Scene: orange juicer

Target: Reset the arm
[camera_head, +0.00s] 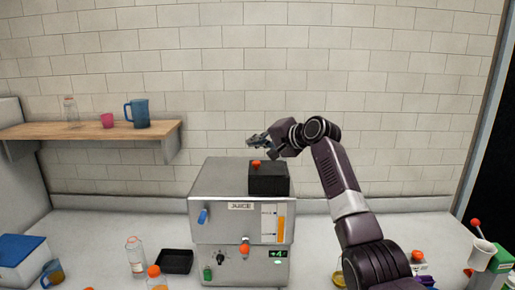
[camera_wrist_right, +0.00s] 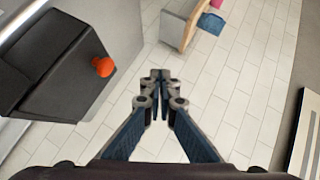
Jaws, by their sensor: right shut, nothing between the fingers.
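My right arm (camera_head: 345,200) rises from the lower right and bends left at the top. My right gripper (camera_head: 254,142) is in the air above the juicer (camera_head: 212,180), pointing left. In the right wrist view the gripper (camera_wrist_right: 160,76) has its fingertips together with nothing between them. The black box with an orange knob (camera_head: 268,180) on top of the juicer is just below the gripper; it also shows at the left of the right wrist view (camera_wrist_right: 50,65). My left gripper is in neither view.
A wooden wall shelf (camera_head: 90,132) holds a glass bottle, a pink cup (camera_head: 107,120) and a blue jug (camera_head: 138,112). A black tray (camera_head: 175,262) and bottles (camera_head: 136,256) stand left of the juicer. The air left of the gripper is free.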

